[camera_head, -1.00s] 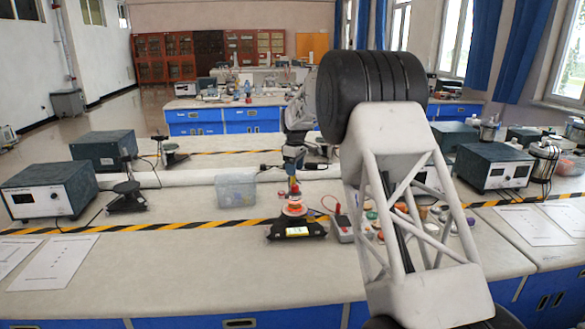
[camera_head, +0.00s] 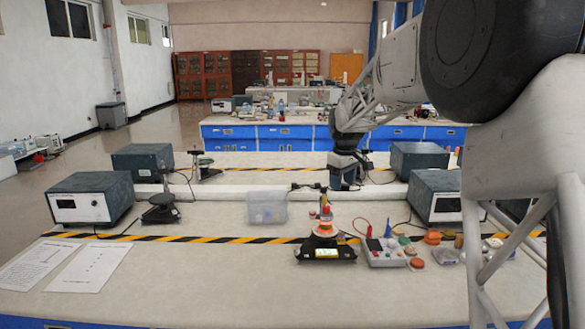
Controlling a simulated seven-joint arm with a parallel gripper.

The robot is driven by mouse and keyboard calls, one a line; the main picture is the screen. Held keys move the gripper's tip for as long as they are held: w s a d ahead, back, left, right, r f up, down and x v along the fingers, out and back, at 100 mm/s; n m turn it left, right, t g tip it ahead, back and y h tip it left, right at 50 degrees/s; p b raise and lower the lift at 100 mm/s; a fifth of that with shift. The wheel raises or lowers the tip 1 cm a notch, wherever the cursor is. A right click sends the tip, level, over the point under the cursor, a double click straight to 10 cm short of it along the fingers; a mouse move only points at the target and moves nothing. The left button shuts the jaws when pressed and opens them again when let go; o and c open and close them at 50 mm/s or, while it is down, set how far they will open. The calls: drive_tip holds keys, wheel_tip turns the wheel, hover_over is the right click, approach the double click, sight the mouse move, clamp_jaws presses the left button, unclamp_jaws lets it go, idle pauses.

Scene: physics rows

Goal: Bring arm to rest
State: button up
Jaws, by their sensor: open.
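My arm (camera_head: 398,65) reaches in from the right side. My gripper (camera_head: 343,184) is small at the far end of the arm, pointing down over the bench and a little behind and right of a black scale (camera_head: 312,252). It is open and looks empty, though its fingertips are hard to make out. The scale has a lit display and carries a stack of orange and pale discs (camera_head: 322,232). A small red, yellow and blue item (camera_head: 326,206) stands upright at the stack, apart from the gripper as far as I can tell.
A clear plastic box (camera_head: 267,207) stands left of the scale. A grey device (camera_head: 384,252) and several coloured lids lie to its right. Instrument boxes (camera_head: 92,198) flank the bench. Striped tape (camera_head: 200,239) crosses it. The front left bench top is clear beside paper sheets (camera_head: 90,267).

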drive_tip(key=s+d+r+m, duration=0.1)
drive_tip(key=s+r+m, duration=0.1)
drive_tip(key=s, duration=1.1)
drive_tip(key=s+d+r+m, duration=0.1)
drive_tip(key=s+r+m, duration=0.1)
drive_tip(key=s, duration=1.1)
drive_tip(key=s+f+m+t, duration=0.1)
drive_tip(key=s+f, duration=0.3)
drive_tip(key=s, duration=0.9)
drive_tip(key=s+d+f+m, duration=0.1)
drive_tip(key=s+f+m, duration=0.2)
drive_tip(key=s, duration=1.1)
drive_tip(key=shift+f+t, duration=0.4)
drive_tip(key=shift+f, duration=0.3)
